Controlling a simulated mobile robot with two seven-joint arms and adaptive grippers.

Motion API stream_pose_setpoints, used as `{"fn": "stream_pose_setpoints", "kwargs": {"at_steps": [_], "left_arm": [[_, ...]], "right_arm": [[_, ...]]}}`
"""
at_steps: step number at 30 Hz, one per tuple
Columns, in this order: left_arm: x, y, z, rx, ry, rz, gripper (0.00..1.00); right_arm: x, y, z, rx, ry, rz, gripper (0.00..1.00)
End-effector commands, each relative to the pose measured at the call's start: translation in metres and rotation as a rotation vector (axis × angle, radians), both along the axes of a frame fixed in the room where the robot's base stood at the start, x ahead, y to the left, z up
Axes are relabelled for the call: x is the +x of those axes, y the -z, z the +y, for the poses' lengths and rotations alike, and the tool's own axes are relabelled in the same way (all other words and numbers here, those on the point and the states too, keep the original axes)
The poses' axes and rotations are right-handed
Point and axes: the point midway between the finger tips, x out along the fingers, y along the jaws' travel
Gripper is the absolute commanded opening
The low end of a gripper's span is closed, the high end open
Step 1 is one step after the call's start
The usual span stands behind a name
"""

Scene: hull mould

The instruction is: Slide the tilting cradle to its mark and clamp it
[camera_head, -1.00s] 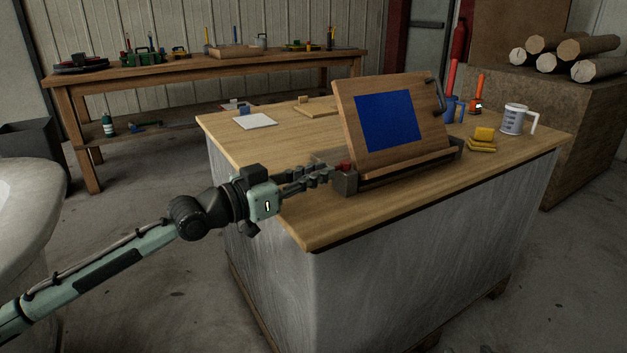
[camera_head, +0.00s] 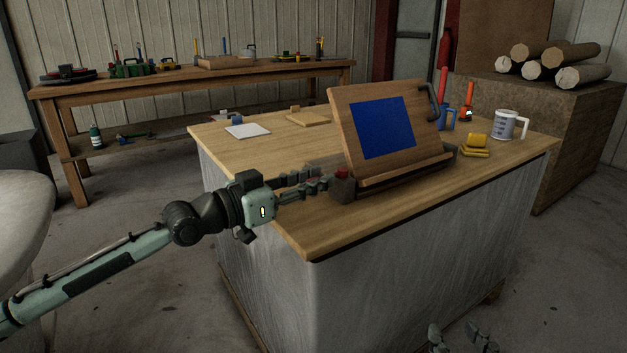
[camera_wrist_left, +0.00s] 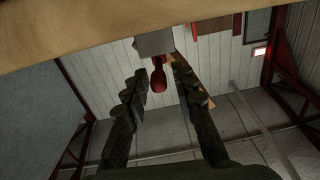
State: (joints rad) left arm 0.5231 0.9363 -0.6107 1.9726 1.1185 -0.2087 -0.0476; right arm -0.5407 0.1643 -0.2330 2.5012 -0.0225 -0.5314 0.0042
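The tilting cradle (camera_head: 338,115) is a sloped wooden board with a blue square (camera_head: 383,127), a lower ledge and a dark handle (camera_head: 433,100) at its upper right. It stands on a dark base on the light wooden worktop. A dark block with a red knob (camera_head: 342,174) sits at the base's left end. My left gripper (camera_head: 326,179) reaches this knob from the left. In the left wrist view the red knob (camera_wrist_left: 158,77) shows between the separated fingertips; firm contact cannot be told. My right gripper (camera_head: 462,334) shows only fingertips, spread apart, at the bottom edge. No mark is distinguishable.
The front left worktop is bare. A tool bench (camera_head: 150,85) stands behind.

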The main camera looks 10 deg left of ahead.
Motion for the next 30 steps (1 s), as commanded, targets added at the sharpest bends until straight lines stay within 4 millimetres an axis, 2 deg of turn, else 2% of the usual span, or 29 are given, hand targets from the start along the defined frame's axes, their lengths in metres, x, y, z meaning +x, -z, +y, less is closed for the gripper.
{"fn": "stream_pose_setpoints", "kwargs": {"at_steps": [9, 14, 30], "left_arm": [[-0.001, 0.001, 0.0, 0.001, 0.001, 0.002, 0.34], [-0.008, 0.002, 0.008, 0.005, -0.001, 0.003, 0.34], [-0.076, 0.002, 0.066, 0.007, -0.002, 0.003, 0.34]], "right_arm": [[0.0, 0.001, 0.0, -0.002, 0.001, 0.002, 0.37], [0.0, 0.001, 0.0, -0.002, 0.001, 0.002, 0.37], [0.0, 0.001, 0.0, 0.0, 0.0, 0.001, 0.37]]}}
